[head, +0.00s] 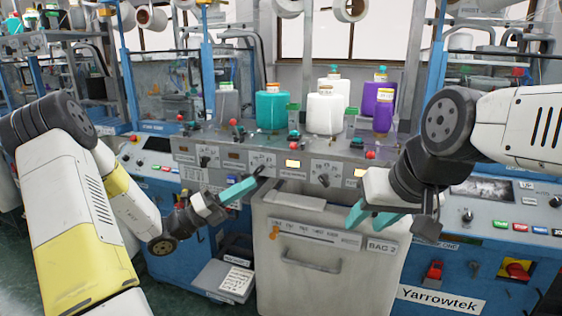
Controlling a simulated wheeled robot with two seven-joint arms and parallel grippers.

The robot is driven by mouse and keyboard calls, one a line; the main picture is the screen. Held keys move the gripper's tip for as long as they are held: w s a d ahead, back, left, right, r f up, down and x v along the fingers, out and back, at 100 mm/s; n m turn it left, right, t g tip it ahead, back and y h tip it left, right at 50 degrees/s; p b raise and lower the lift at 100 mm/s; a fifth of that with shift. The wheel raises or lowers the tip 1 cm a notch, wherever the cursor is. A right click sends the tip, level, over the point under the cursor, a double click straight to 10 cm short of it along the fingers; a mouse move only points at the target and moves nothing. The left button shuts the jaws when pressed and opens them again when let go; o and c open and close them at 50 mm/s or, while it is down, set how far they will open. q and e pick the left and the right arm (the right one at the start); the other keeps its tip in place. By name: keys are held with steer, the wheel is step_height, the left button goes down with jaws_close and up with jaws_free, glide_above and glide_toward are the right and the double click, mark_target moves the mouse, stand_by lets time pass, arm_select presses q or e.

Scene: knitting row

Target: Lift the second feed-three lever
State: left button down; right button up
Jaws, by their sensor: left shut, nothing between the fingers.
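The control panel (275,160) runs across the middle of the head view, with several small dark levers and lit displays. One dark lever (204,161) sits at its left, and another (323,180) right of centre. The panel labels are too small to read, so I cannot tell which is the second feed-three lever. My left gripper (252,182) is shut and empty, its teal fingertips close to the panel's lower edge; contact cannot be told. My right gripper (366,220) has its teal fingers apart, in front of the grey bin's top right side, with nothing seen between them.
A red switch (433,271) and Yarrowtek sign (440,299) are at lower right. Blue posts flank the machine.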

arm_select(q)
steer(key=n+t, duration=0.1)
steer(key=a, duration=0.1)
steer(key=a+n+t, duration=0.1)
steer(key=shift+w+f+n+t, duration=0.25)
steer(key=shift+w+n+t, duration=0.05)
steer(key=shift+w, duration=0.05)
glide_toward(296, 146)
steer(key=w+x, duration=0.1)
steer(key=x, duration=0.4)
